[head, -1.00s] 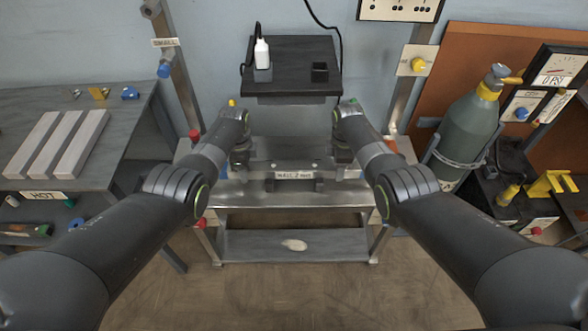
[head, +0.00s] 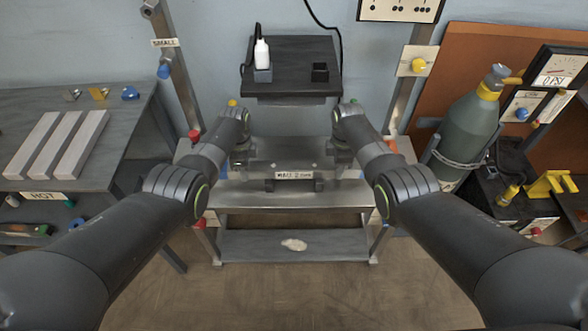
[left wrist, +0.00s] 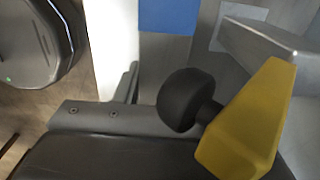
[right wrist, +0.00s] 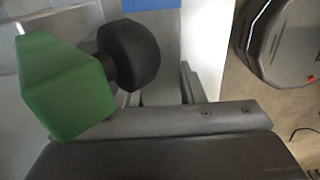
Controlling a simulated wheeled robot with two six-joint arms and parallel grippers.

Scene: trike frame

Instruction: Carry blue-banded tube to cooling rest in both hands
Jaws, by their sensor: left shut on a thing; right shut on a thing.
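The left wrist view shows a yellow block (left wrist: 245,125) by a black knob, and the right wrist view a green block (right wrist: 65,85) by another. I cannot tell which thing is the cooling rest.
A left table (head: 110,150) holds three pale bars (head: 58,143), small clamps and a HOT label (head: 43,197). A dark shelf (head: 292,85) with a white bottle (head: 261,52) stands behind. A gas cylinder (head: 466,130) stands at right. Posts (head: 178,85) flank the stand.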

